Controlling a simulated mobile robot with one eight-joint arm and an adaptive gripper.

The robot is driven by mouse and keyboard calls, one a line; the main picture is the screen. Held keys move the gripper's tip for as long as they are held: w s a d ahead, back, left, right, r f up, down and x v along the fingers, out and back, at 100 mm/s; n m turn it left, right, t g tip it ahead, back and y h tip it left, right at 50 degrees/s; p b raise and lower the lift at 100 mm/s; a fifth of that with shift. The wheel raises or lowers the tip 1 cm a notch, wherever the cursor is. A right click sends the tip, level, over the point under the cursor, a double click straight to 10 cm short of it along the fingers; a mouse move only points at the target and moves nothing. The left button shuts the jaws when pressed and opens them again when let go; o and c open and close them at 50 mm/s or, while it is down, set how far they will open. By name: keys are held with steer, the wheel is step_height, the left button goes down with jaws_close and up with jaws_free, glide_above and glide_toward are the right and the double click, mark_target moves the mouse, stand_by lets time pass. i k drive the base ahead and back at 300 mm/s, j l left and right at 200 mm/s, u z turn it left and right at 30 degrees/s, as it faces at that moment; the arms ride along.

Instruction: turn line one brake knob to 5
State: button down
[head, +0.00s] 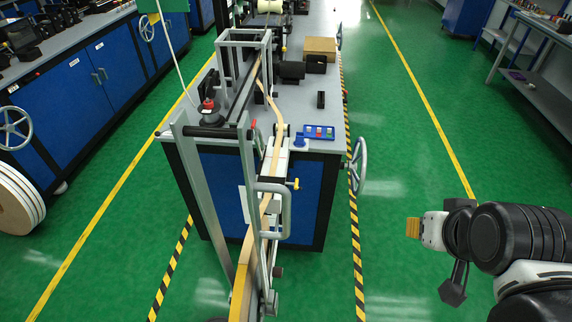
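A machine bench (310,115) with a grey top and blue sides stands in the middle of the head view. A tan tape (277,140) runs along it, down to a large roll (240,285) in a metal frame at the near end. A black knob with a red top (207,108) sits on the bench's left side. A small yellow handle (293,184) is on the near frame. I cannot tell which is the line one brake knob, and no number is readable. My gripper (428,232) is at the right, over the floor, far from both; its opening is unclear.
A handwheel (359,166) sticks out from the bench's right side. The metal frame (205,190) stands up in front of the bench. Blue cabinets (75,85) line the left and a grey shelf (540,85) the right. The green floor (410,130) right of the bench is clear.

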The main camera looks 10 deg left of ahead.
mark_target(277, 273)
steer(key=l+u, duration=0.1)
steer(key=u, duration=0.3)
steer(key=i+l+u, duration=0.1)
steer(key=u, duration=0.3)
steer(key=l+u, duration=0.15)
steer(key=u, duration=0.25)
steer(key=l+u, duration=0.1)
steer(key=u, duration=0.3)
